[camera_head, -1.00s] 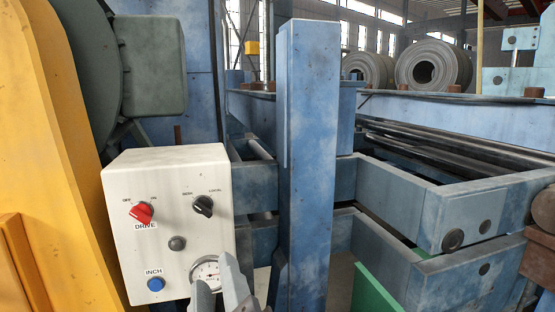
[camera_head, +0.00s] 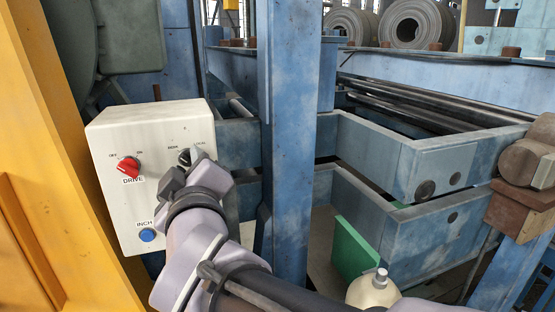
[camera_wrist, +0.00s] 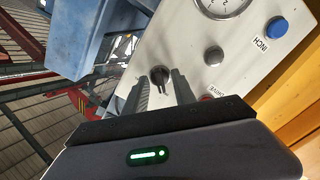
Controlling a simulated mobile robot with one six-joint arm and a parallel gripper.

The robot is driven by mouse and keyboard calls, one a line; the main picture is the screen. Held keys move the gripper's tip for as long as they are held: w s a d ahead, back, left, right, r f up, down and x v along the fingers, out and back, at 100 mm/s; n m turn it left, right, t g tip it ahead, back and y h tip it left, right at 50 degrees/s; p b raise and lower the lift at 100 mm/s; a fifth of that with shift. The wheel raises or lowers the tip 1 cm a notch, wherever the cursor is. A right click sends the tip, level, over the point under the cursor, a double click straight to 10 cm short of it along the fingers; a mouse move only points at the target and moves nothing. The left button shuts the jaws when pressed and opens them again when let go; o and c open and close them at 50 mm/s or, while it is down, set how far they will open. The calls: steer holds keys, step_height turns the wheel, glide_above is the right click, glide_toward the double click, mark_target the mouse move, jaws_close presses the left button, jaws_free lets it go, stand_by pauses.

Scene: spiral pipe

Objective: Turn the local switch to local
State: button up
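The white control box (camera_head: 110,190) stands at left in the head view. In the wrist view the black knob (camera_wrist: 159,76) shows on the white panel (camera_wrist: 185,55). My gripper (camera_head: 188,156) is at the knob. In the wrist view my gripper (camera_wrist: 159,80) is open, with one finger on each side of the knob. There is a visible gap between fingers and knob; whether either touches it, I cannot tell.
The red DRIVE knob (camera_head: 128,167) and blue INCH button (camera_head: 147,235) are on the same panel. The wrist view shows a grey button (camera_wrist: 214,56) and a gauge (camera_wrist: 222,4) nearby. A blue post (camera_head: 290,150) stands close to the right of the box.

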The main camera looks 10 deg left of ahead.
steer(key=shift+w, duration=0.2)
steer(key=shift+s, duration=0.15)
steer(key=shift+c, duration=0.9)
jaws_close()
